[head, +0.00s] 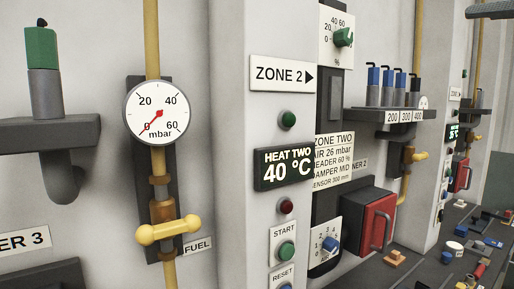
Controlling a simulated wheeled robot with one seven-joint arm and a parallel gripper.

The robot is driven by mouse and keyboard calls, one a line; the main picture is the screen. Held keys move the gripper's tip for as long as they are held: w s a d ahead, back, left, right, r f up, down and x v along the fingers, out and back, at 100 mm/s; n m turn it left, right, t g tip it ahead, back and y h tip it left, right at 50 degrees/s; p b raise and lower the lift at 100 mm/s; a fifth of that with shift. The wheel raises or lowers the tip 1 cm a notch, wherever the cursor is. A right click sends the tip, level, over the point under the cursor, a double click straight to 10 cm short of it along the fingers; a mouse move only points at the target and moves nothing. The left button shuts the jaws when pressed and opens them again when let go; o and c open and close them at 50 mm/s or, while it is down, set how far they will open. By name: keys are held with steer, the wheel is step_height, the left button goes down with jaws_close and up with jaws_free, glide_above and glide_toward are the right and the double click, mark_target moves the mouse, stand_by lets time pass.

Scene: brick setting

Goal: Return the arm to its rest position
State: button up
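My gripper and arm cannot be made out in the head view, so the arm's pose and whether the gripper holds anything are hidden. The view faces a pale wall panel marked ZONE 2 (282,74). Its display (284,168) reads HEAT TWO 40 °C. A round pressure gauge (157,111) on a yellow pipe has its red needle at the low end, near 0. A yellow valve handle (168,230) lies roughly level across the pipe below it, beside a FUEL label.
A dark shelf (52,133) at left bears a grey cylinder with a green top (42,60). A shelf (398,114) at right holds several blue-topped cylinders. A red door (377,224) with a handle juts from the panel. Small loose items lie on the dark surface (425,265) at lower right.

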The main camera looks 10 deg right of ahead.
steer(key=d+r+m+t+h, duration=0.1)
steer(key=d+r+t+h, duration=0.15)
steer(key=d+t, duration=0.25)
steer(key=w+d+f+m+t+h, duration=0.1)
steer(key=w+d+f+m+h, duration=0.2)
steer(key=f, duration=0.4)
steer(key=w+d+f+m+t+h, duration=0.1)
steer(key=w+d+f+h, duration=0.1)
steer(key=f+h, duration=0.4)
steer(key=s+a+f+m+g+h, duration=0.1)
steer(key=a+f+g+h, duration=0.15)
steer(key=f, duration=1.05)
steer(key=s+a+f+g+h, duration=0.1)
steer(key=a+f+h, duration=0.15)
steer(key=f, duration=1.15)
steer(key=s+a+f+n+y, duration=0.1)
steer(key=s+a+f+n, duration=0.1)
steer(key=s+a+f, duration=0.55)
steer(key=s+a+f+n+y, duration=0.2)
steer(key=s+a+f, duration=0.25)
steer(key=f, duration=0.55)
steer(key=s+a+f+n+g+y, duration=0.3)
steer(key=s+a+f, duration=0.3)
steer(key=s, duration=0.5)
steer(key=s+a+f+n+g+y, duration=0.2)
steer(key=s+a+f, duration=0.5)
steer(key=s, duration=0.4)
steer(key=shift+a+f+n+g+y, duration=0.3)
steer(key=shift+f+n+g+y, duration=0.15)
steer(key=shift+g+y, duration=0.4)
